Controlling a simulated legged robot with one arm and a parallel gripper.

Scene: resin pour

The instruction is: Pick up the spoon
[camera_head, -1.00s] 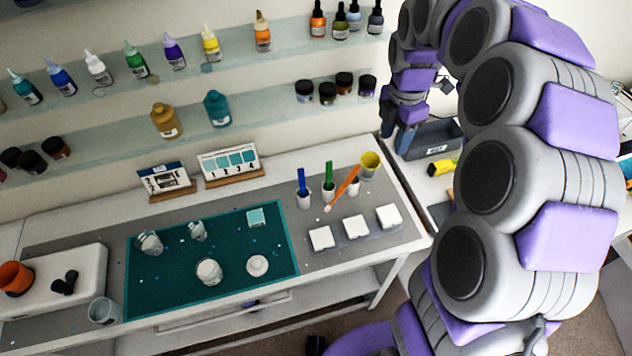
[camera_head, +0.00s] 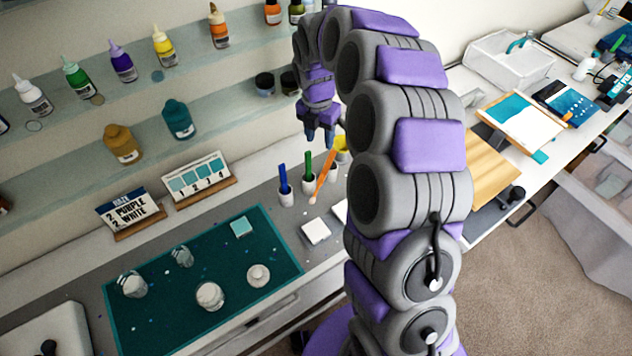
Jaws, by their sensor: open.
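A yellow cup (camera_head: 342,146) is partly hidden behind my arm.
A teal mat (camera_head: 135,318) holds clear cups and a white round piece. Sign cards (camera_head: 128,208) and bottle shelves (camera_head: 220,95) line the wall. A second table with a wooden board (camera_head: 485,165) stands right.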

